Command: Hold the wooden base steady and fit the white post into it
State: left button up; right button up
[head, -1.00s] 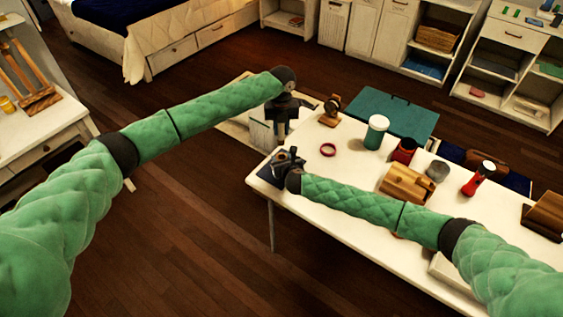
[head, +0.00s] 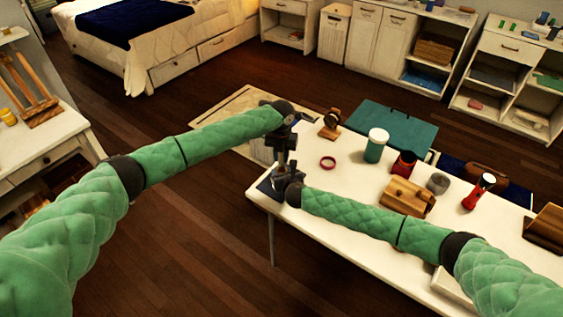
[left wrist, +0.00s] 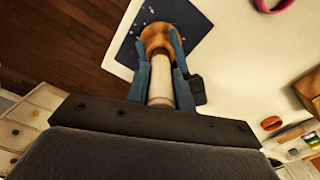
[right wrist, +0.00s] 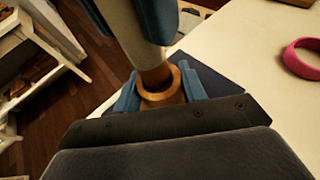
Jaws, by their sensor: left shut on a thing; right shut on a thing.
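The white post (left wrist: 159,82) is held between the blue fingers of my left gripper (left wrist: 160,58), which is shut on it. In the right wrist view the post (right wrist: 122,28) comes down from the top, slightly tilted, to a brown lower end. The round wooden base (right wrist: 161,95) stands on the dark blue mat (left wrist: 188,18), and my right gripper (right wrist: 160,86) is shut on it. The post's lower end is at the base's ring-shaped opening; how deep it sits I cannot tell. In the head view both grippers meet at the table's left corner, mostly hiding post and base.
On the white table (head: 345,240) lie a pink ring (head: 328,163), a green jar with white lid (head: 376,145), a wooden piece (head: 408,197) and a red flashlight (head: 478,190). Table edge is close by the base on the left.

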aim_at(281, 161)
pick_arm(q)
jog(key=shift+f, duration=1.5)
jog(key=shift+f, duration=0.1)
jog(key=o, duration=1)
notch_tip(281, 161, up, 12)
jog(key=shift+r, duration=0.15)
pick_arm(e)
jog(key=o, duration=1.1)
